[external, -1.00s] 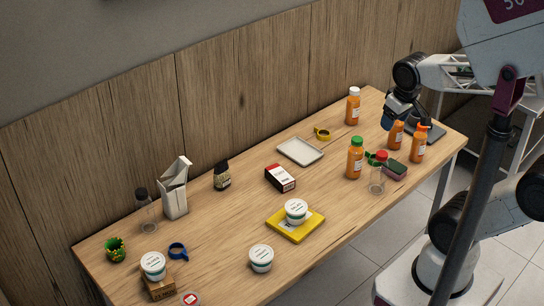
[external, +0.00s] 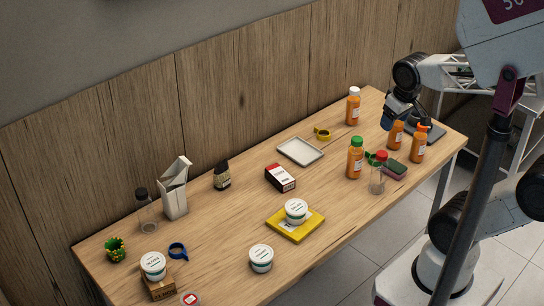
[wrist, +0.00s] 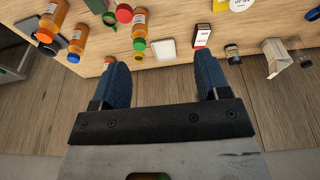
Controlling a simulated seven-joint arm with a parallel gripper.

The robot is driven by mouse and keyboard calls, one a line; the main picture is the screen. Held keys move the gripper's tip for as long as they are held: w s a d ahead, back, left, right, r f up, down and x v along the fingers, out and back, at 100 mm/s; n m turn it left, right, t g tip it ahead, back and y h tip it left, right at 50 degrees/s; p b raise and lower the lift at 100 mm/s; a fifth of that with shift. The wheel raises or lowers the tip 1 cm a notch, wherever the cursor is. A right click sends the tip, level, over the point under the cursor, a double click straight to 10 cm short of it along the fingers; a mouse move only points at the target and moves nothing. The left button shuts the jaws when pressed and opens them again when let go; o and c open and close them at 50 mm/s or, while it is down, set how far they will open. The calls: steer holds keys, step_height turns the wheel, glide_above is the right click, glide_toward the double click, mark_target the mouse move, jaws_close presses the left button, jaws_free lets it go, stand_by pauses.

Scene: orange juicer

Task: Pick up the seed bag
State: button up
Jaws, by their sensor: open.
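No thing carries a readable seed label, so I cannot tell for sure which is the seed bag. A small dark pouch-like pack (external: 222,177) with a pale label stands near the back edge; it also shows in the wrist view (wrist: 232,53). A yellow flat pack (external: 283,228) lies mid-table under a white tub (external: 296,211). A grey-white folded-top carton or bag (external: 174,196) stands at the back left. My gripper (external: 388,122) is above the far right end of the table, away from all three. In the wrist view its blue fingers (wrist: 159,60) are apart and empty.
Several orange bottles (external: 355,160) stand at the right, near my gripper, with a clear red-capped bottle (external: 378,182). A white tray (external: 300,151) and a red-white box (external: 280,178) lie mid-table. A clear bottle (external: 148,218) stands left of the carton. A wooden wall (external: 130,140) runs behind.

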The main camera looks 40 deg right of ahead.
steer(key=o, duration=0.4)
steer(key=n+t+y, duration=0.1)
steer(key=t, duration=1)
glide_above(222, 174)
steer(key=s+d, duration=0.2)
steer(key=s, duration=0.4)
step_height(222, 174, down, 26)
steer(key=shift+w+a, duration=0.2)
steer(key=shift+a, duration=0.05)
steer(key=shift+w+f, duration=0.1)
